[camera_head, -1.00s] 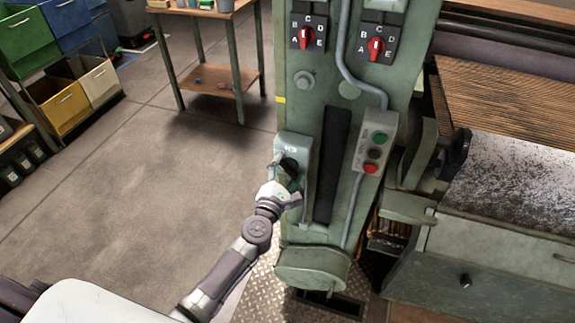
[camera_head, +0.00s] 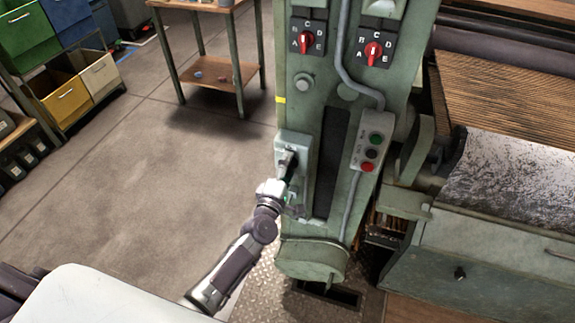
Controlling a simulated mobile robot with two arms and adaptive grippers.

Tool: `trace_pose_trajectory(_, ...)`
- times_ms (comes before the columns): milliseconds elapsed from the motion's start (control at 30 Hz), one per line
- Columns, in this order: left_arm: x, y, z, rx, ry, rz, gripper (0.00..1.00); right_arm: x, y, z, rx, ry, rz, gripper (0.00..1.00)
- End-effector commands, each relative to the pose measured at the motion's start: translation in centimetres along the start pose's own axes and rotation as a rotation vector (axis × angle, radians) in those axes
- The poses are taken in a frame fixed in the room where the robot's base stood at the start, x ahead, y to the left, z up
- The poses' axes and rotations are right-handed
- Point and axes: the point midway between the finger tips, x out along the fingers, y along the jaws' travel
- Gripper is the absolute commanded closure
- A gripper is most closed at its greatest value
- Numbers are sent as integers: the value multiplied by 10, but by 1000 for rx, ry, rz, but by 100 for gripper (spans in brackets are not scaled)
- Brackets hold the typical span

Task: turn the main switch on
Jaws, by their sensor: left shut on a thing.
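The main switch (camera_head: 297,140) is a grey-green box on the left face of the green machine column. My left gripper (camera_head: 287,163) comes up from below in front of it. The gripper is shut on the switch's handle, which is mostly hidden behind the dark fingers. The exact angle of the handle cannot be told. My right gripper is not in view.
Two red rotary selectors (camera_head: 306,42) sit higher on the column (camera_head: 325,95). A push-button box (camera_head: 371,142) with green, black and red buttons is to the right, beside a conduit. A wooden table (camera_head: 220,74) stands behind, and open floor (camera_head: 130,185) lies left.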

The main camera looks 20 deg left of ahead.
Motion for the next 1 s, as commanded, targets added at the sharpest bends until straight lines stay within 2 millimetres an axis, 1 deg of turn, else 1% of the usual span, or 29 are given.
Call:
trace_pose_trajectory(233,0,-1,1,46,-2,-1,62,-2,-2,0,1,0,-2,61)
trace_pose_trajectory(633,0,-1,1,54,-2,-2,62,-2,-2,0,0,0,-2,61)
trace_pose_trajectory(667,0,-1,1,54,-2,-2,24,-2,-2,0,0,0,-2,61)
trace_pose_trajectory(700,0,-1,1,53,-2,-2,18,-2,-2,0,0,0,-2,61)
trace_pose_trajectory(800,0,-1,0,52,-2,-2,2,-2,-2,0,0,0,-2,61)
trace_pose_trajectory(1000,0,0,0,50,-1,-1,2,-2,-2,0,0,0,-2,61)
